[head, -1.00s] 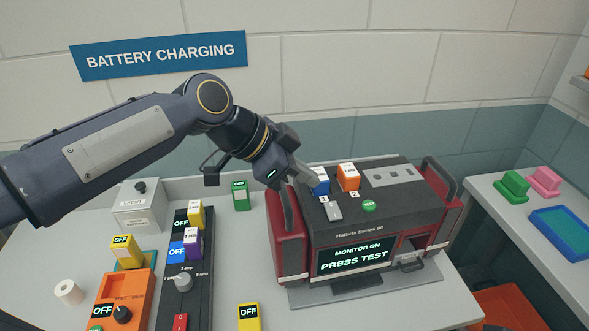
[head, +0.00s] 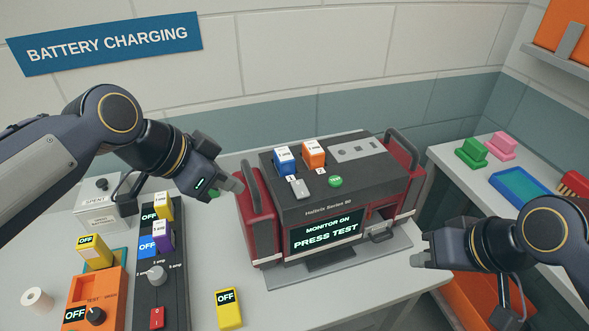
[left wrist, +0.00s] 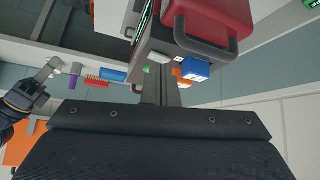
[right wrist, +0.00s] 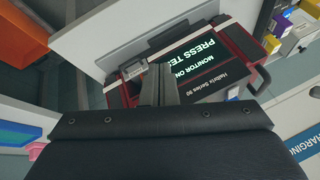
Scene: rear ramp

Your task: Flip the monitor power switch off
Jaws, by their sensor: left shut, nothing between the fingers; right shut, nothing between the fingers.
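The monitor (head: 345,205) is a dark box with red sides and dark handles. Its lit screen (head: 325,235) reads "MONITOR ON" and "PRESS TEST". A light grey switch-like piece (head: 298,188) sits on its top in front of the blue battery (head: 285,161), left of the green TEST button (head: 335,182). It also shows in the left wrist view (left wrist: 160,57). My left gripper (head: 232,184) is shut and empty beside the monitor's left red side. My right gripper (head: 420,251) is shut and empty, right of the monitor's front. The screen shows in the right wrist view (right wrist: 192,62).
An orange battery (head: 313,154) stands on the monitor next to the blue one. A dark charger strip (head: 150,280), an orange tester (head: 93,295) and a yellow "OFF" block (head: 228,308) occupy the left bench. A side shelf (head: 490,190) holds pink, green and blue items.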

